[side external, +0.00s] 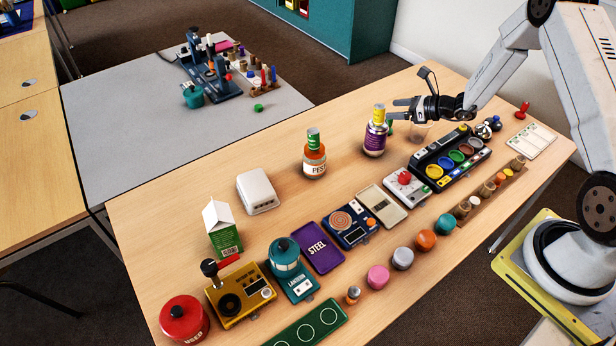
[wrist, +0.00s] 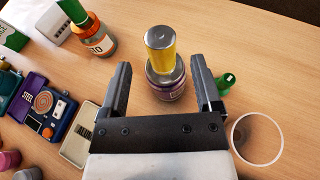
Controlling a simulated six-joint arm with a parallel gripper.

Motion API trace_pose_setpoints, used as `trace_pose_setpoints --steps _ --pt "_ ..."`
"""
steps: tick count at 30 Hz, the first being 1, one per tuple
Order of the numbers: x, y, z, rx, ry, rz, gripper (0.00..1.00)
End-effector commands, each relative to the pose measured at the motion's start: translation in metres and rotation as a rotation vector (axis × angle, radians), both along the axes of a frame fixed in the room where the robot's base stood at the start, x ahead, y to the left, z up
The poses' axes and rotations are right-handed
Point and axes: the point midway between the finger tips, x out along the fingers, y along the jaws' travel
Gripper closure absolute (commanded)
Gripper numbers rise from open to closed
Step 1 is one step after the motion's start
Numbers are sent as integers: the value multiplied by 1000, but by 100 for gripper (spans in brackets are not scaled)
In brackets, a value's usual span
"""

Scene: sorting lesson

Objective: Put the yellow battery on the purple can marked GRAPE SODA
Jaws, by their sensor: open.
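The yellow battery (side external: 379,112) stands upright on top of the purple can (side external: 375,140). Its label is too small to read. In the wrist view, the yellow battery (wrist: 162,48) with its grey end up sits over the purple can (wrist: 167,88). My gripper (side external: 396,108) is open, just right of the battery in the side view and at about its height. In the wrist view, the two fingers of my gripper (wrist: 161,66) are spread wide on either side, with the battery ahead between their tips and no finger touching it.
A green piece (wrist: 227,81) and a clear round cup (wrist: 257,138) are near the can. An orange jar (side external: 314,162) with a green piece on top stands to the left. A black tray of coloured cups (side external: 450,165) lies in front. The table behind the can is clear.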

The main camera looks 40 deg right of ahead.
Motion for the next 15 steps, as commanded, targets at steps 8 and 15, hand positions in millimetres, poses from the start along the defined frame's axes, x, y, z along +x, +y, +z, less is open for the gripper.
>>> trace_pose_setpoints --steps 8,15 --pt "-38 -21 19 -1 -2 -4 18" --pt "-64 -34 30 -1 -2 -2 18"
